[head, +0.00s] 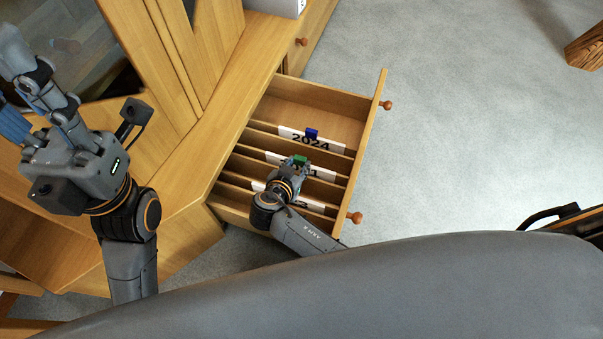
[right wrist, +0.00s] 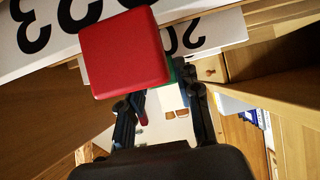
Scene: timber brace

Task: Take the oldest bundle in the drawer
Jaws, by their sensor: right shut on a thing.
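The open drawer (head: 330,102) holds file bundles standing between wooden dividers, each with a white label and a coloured tab. The farthest label (head: 335,146) reads 2024 and has a blue tab (head: 311,134). The middle label (head: 325,174) ends in 1 and has a green tab (head: 300,160). The nearest label (head: 314,205) ends in 3; its red tab (right wrist: 124,52) shows in the right wrist view. My right gripper (head: 296,168) is shut on the green tab, which is mostly hidden behind the red one in that view (right wrist: 178,72). My left gripper (head: 22,85) is raised, away from the drawer.
The wooden cabinet (head: 225,110) stands left of the drawer. The drawer front has round knobs (head: 355,217). Grey carpet (head: 450,130) to the right is clear. A wooden leg (head: 585,50) stands at the upper right.

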